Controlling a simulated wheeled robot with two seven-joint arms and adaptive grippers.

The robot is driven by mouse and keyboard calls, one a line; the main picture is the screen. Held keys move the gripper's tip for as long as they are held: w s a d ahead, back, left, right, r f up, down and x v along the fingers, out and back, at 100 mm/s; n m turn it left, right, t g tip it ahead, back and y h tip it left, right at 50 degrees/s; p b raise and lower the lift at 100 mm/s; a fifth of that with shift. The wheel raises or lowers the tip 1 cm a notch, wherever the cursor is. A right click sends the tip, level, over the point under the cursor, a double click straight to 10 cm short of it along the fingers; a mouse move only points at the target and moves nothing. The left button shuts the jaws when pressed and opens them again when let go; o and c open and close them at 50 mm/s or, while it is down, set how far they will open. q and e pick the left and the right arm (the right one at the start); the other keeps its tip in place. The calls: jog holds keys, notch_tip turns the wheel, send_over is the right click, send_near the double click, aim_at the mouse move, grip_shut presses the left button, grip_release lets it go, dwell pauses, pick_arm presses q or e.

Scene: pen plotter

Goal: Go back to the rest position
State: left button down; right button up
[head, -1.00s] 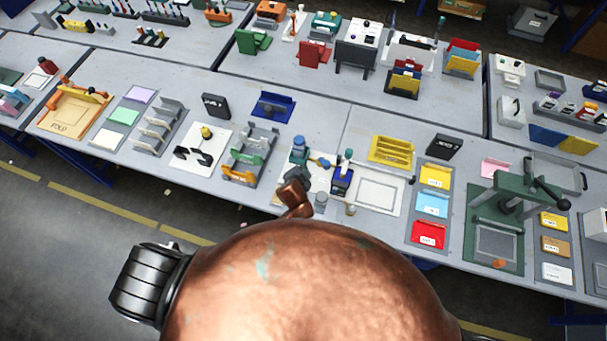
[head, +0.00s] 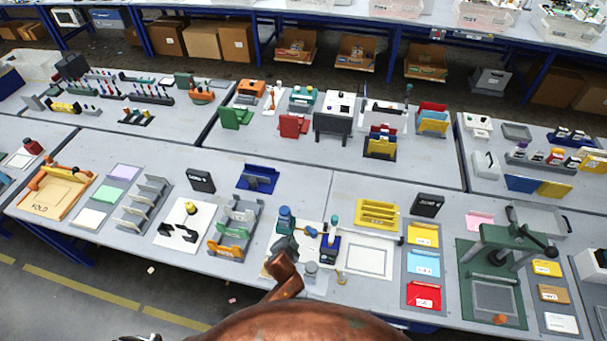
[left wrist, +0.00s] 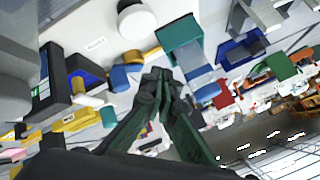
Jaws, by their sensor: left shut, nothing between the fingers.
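My left gripper (head: 285,248) shows in the head view at the front middle of the bench, at the end of a short copper-brown link. Its dark fingers (left wrist: 158,88) are closed together in the left wrist view, with nothing between them. Whether the gripper touches anything cannot be told.
A white framed plate (head: 367,260) lies to the right, beside red, blue and yellow cards (head: 424,263). A green press (head: 505,250) stands farther right. A grey rack (head: 236,226) stands left of the gripper.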

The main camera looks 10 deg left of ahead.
pick_arm(q)
jog(key=shift+s+a, duration=0.1)
jog(key=s+a+r+n+g, duration=0.25)
jog(key=s+a, duration=0.35)
jog(key=s, duration=0.5)
jog(key=s+a+r+n+g, duration=0.1)
jog(key=s+a+r+n, duration=0.25)
jog(key=s+a, duration=0.5)
jog(key=s+a+r+n+g, duration=0.2)
jog(key=s+a+r, duration=0.2)
jog(key=s, duration=0.8)
notch_tip(320, 180, down, 37)
jog(key=d+g+b, duration=0.1)
jog(key=b, duration=0.9)
jog(key=s+f+g+b, duration=0.1)
jog(key=s+f+b, duration=0.3)
jog(key=s+f, duration=0.6)
jog(key=s+f+m+b, duration=0.1)
jog(key=s+f+b, duration=0.3)
jog(key=s+f, duration=0.7)
notch_tip(320, 180, down, 8)
jog(key=shift+s+f+g+b, duration=0.15)
jog(key=shift+s+g+b, duration=0.05)
jog(key=shift+g+b, duration=0.15)
pick_arm(e)
notch_tip(320, 180, down, 19)
jog(key=s, duration=0.1)
